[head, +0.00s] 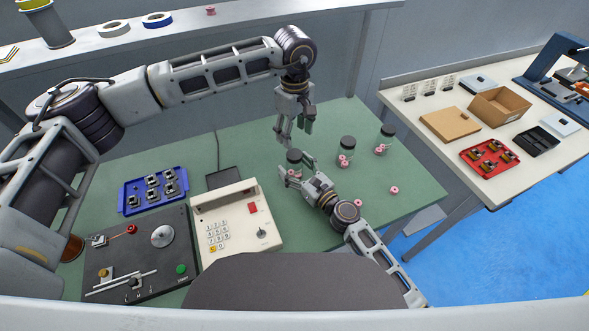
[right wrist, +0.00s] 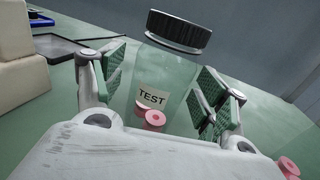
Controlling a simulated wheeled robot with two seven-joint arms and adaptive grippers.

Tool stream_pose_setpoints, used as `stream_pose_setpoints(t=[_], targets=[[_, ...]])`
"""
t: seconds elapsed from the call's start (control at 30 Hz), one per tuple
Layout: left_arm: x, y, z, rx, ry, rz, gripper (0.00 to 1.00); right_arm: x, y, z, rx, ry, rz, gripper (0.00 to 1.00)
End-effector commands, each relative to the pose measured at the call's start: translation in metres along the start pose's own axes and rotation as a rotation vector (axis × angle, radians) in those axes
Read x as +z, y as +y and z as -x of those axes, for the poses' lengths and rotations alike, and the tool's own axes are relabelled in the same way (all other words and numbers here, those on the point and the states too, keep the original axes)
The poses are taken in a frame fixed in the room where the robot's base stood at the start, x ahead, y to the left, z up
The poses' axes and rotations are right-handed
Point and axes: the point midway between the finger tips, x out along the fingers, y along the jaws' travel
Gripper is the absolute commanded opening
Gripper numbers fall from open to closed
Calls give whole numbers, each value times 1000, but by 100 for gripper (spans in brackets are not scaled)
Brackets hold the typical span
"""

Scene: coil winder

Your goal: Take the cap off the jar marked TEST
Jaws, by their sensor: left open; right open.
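The jar marked TEST (right wrist: 158,88) stands on the green table, clear-sided, with several pink ring-shaped pieces showing at its base. Its black ribbed cap (right wrist: 179,30) is on top. In the head view the capped jar (head: 294,158) is partly hidden by my right gripper (head: 296,170). That gripper is open, and in the right wrist view its padded fingers (right wrist: 160,95) stand on either side of the jar, with a gap visible on the right. My left gripper (head: 296,138) is open and empty, pointing down above the jar and its cap.
Two more black-capped jars (head: 347,150) (head: 386,138) stand to the right, with loose pink rings (head: 394,189) nearby. A keypad box (head: 235,222), a blue tray (head: 152,190) and a dark winder panel (head: 140,255) are at left.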

Motion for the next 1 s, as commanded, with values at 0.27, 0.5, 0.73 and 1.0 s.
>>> stream_pose_setpoints(t=[0.27,0.5,0.73,1.0], targets=[[0,0,0,0,0,0,61,0,0,0,0,0,0,73],[0,0,0,0,0,0,61,0,0,0,-1,0,0,45],[0,0,0,0,0,0,61,0,0,0,-1,0,0,15],[1,0,-2,-2,-4,0,61,0,0,0,-1,0,0,0]])
